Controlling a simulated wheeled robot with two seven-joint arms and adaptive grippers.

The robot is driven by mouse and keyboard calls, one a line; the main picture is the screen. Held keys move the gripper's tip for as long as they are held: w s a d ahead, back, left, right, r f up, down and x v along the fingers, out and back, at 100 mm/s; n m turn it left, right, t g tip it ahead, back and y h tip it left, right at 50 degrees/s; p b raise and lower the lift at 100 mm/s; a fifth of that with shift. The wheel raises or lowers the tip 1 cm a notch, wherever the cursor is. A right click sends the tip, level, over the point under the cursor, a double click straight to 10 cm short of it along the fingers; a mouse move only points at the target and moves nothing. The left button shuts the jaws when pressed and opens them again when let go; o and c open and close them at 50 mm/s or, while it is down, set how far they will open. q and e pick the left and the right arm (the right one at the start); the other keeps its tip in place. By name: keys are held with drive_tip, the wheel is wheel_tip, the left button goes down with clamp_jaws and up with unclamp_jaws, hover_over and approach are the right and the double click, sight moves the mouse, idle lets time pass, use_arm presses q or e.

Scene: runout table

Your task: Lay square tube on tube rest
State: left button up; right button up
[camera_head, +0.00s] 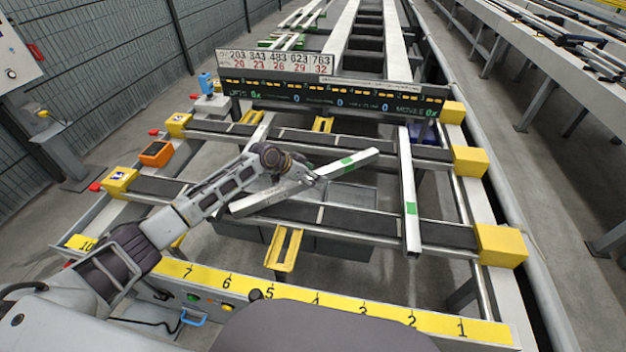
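A pale square tube (352,162) with a green mark lies diagonally across the middle of the runout table, in the head view. My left gripper (315,180) reaches in from the left and appears shut on it near its middle; the fingertips are small and partly hidden. The tube seems to be above the dark belts, but its height is unclear. A second square tube (409,185) with a green mark lies lengthwise across the belts at the right. A yellow slotted bracket (285,250), possibly the tube rest, stands at the front middle. My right gripper is not in view.
Yellow blocks (470,161) line the right rail. A numbered yellow strip (337,305) runs along the front edge. A display bar (335,98) crosses the back. More yellow brackets (322,124) stand behind. An orange box (156,153) sits at the left.

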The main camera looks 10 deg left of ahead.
use_arm(q)
drive_tip(key=shift+w+d+f, duration=0.1)
drive_tip(key=shift+c, duration=0.4)
clamp_jaws()
idle(0.4)
